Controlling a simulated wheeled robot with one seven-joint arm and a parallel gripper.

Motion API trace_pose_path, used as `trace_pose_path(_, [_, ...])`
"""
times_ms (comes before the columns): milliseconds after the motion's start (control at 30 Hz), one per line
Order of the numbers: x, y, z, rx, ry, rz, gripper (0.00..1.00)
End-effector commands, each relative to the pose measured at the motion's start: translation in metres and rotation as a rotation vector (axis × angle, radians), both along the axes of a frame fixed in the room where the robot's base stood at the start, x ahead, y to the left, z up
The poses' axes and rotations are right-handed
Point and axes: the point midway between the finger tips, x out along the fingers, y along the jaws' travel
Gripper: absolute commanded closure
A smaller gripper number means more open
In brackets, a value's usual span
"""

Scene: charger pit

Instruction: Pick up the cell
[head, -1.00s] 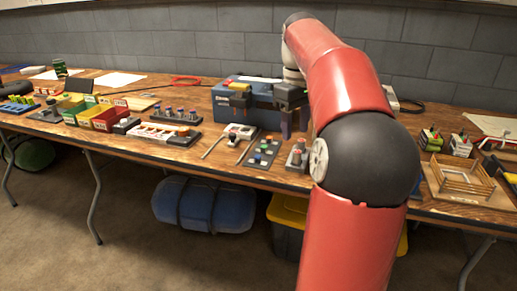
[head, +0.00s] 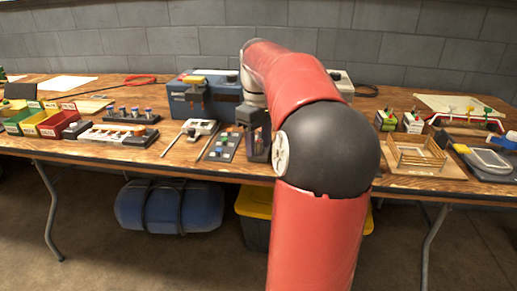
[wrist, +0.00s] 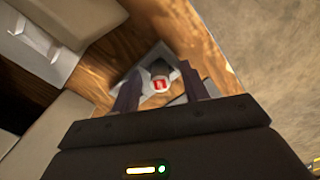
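A small round cell (wrist: 160,84) with a white and red top shows between my fingers in the wrist view. It sits in a grey angular holder (wrist: 150,58) on the wooden table. My gripper (wrist: 162,76) is open, with one finger on each side of the cell and pointing down at it. Whether the fingers touch the cell cannot be told. In the head view my gripper (head: 257,140) is low over the holder near the table's front edge, and it hides most of the holder and cell.
A blue charger box (head: 205,98) stands behind my gripper. A dark board with coloured buttons (head: 222,147) lies just left of it. A rack of several cylinders (head: 134,115) is further left. A wooden crate (head: 417,154) is on the right, beyond my arm.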

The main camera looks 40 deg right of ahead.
Motion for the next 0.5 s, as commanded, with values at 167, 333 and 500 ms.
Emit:
trace_pose_path(167, [0.0000,0.0000,0.0002,0.000,0.000,0.000,0.79])
trace_pose_path(333, [0.0000,0.0000,0.0002,0.000,0.000,0.000,1.00])
trace_pose_path(500, [0.0000,0.0000,0.0003,0.000,0.000,0.000,1.00])
